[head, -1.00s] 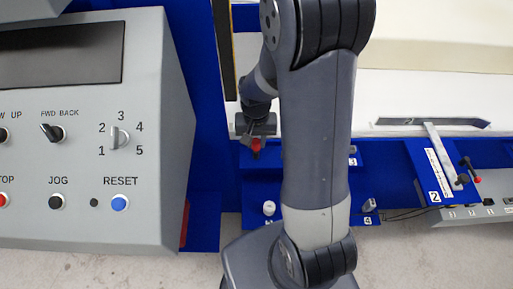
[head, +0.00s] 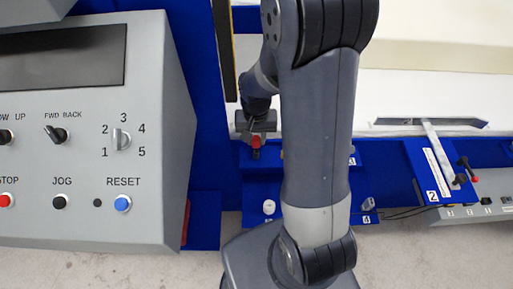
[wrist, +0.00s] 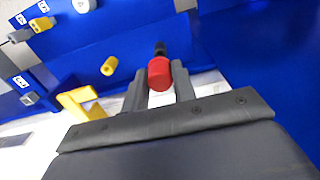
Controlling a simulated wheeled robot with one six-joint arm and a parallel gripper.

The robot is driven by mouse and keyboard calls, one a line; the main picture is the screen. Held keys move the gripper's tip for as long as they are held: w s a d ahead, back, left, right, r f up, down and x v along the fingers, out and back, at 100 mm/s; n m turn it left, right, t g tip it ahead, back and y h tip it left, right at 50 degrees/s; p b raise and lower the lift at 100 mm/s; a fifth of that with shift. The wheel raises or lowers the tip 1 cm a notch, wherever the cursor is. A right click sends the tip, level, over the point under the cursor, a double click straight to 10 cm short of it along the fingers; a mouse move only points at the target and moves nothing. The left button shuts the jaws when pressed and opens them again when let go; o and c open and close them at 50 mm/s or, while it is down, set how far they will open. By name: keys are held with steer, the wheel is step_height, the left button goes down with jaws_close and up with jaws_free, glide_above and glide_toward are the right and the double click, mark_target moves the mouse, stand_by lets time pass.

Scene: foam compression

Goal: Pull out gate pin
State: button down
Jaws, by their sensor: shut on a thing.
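The gate pin has a red knob (wrist: 159,74) and a short black part (wrist: 160,48) beyond it. My gripper (wrist: 160,88) is shut on the red knob, with one dark finger on each side in the wrist view. In the head view the red knob (head: 256,141) shows just below my gripper (head: 257,130), with the black part under it, over the blue machine frame (head: 262,188). I cannot tell whether the pin's far end is still in a hole.
In the wrist view a yellow cylinder (wrist: 109,65) and a yellow bracket (wrist: 78,102) stand to the left of the pin. A grey control panel (head: 90,195) stands at left in the head view. A lever plate marked 2 (head: 432,170) is at right.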

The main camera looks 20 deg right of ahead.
mark_target(256, 137)
steer(key=shift+r+p, duration=1.6)
steer(key=shift+r, duration=0.7)
